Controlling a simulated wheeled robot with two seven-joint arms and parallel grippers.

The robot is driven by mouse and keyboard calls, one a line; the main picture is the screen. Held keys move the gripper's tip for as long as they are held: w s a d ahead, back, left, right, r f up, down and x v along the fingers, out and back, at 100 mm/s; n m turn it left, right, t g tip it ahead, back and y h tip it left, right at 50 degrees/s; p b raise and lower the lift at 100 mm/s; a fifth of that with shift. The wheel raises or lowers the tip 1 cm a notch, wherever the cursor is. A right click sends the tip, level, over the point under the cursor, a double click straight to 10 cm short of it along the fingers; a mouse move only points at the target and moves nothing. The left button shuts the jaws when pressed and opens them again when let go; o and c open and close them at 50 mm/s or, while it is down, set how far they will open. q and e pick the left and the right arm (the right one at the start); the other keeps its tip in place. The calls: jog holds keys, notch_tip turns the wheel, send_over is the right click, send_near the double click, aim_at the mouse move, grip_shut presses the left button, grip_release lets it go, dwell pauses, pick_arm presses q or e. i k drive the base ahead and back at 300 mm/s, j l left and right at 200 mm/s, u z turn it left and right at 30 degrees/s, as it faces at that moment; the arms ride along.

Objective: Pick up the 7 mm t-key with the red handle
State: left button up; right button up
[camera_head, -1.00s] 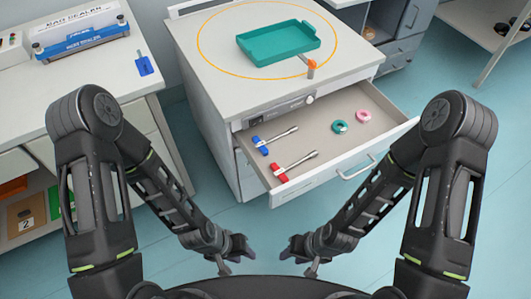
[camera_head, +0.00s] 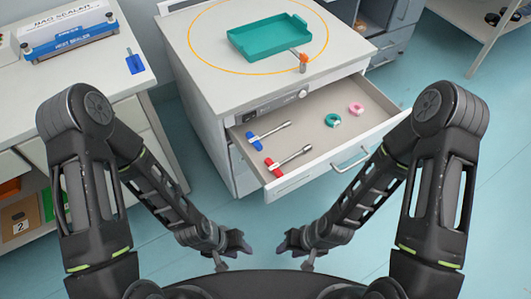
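The t-key with the red handle (camera_head: 273,164) lies in the open drawer (camera_head: 312,152), near its front left corner, its metal shaft pointing right and back. A t-key with a blue handle (camera_head: 254,140) lies behind it in the same drawer. The 7 mm marking is too small to read. My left gripper (camera_head: 248,246) and my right gripper (camera_head: 280,246) are both low in front of the cabinet, apart from the drawer and facing each other. Nothing shows in either one. Their fingers are too small and dark to tell open from shut.
A green ring (camera_head: 333,120) and a pink ring (camera_head: 356,108) lie at the drawer's right. Floor before the drawer is clear.

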aim_at(274, 167)
jog(key=k+j+z, duration=0.1)
jog(key=z, duration=0.4)
jog(key=k+j+z, duration=0.1)
jog(key=j+z, duration=0.15)
jog(key=z, duration=0.2)
jog(key=k+j+z, duration=0.1)
jog(key=z, duration=0.4)
